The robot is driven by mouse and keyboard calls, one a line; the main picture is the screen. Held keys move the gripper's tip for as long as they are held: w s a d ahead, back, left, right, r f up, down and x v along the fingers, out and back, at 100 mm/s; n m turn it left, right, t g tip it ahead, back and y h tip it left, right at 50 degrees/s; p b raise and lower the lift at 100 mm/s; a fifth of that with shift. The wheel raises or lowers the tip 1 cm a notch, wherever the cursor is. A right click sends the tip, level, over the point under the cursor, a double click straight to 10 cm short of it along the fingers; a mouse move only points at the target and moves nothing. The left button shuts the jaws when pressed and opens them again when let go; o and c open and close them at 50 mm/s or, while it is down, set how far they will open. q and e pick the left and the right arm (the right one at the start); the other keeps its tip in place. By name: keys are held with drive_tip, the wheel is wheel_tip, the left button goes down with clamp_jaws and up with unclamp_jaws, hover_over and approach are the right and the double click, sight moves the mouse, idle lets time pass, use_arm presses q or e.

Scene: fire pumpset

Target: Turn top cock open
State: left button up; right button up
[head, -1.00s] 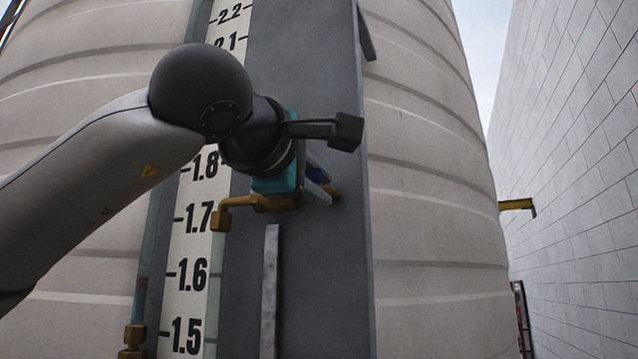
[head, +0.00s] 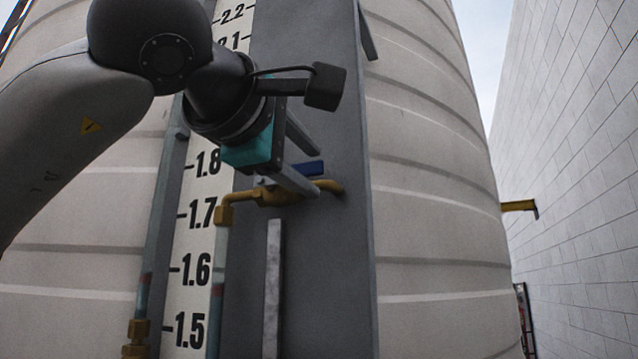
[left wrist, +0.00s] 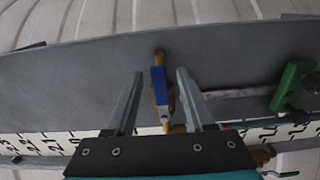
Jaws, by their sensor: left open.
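The top cock is a brass valve (head: 272,196) on a pipe elbow near the 1.7 mark, with a blue lever handle (head: 308,168). My left gripper (head: 317,172) is open beside it, its grey fingers partly covering the cock in the head view. In the left wrist view the blue handle (left wrist: 159,86) lies lengthwise between the two spread fingers (left wrist: 160,73), with a gap on each side. It runs roughly along the brass body (left wrist: 172,103), which shows beside and below it. My right gripper is not in view.
A grey backing plate (head: 325,260) with a white level scale (head: 190,270) stands against the large ribbed tank (head: 430,200). A green part (left wrist: 291,86) sits to the right in the left wrist view. A pale block wall (head: 580,150) rises at the right.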

use_arm(q)
drive_tip(key=b+v, duration=0.1)
drive_tip(key=v, duration=0.9)
drive_tip(key=shift+s+b, duration=0.2)
drive_tip(key=shift+b, duration=0.1)
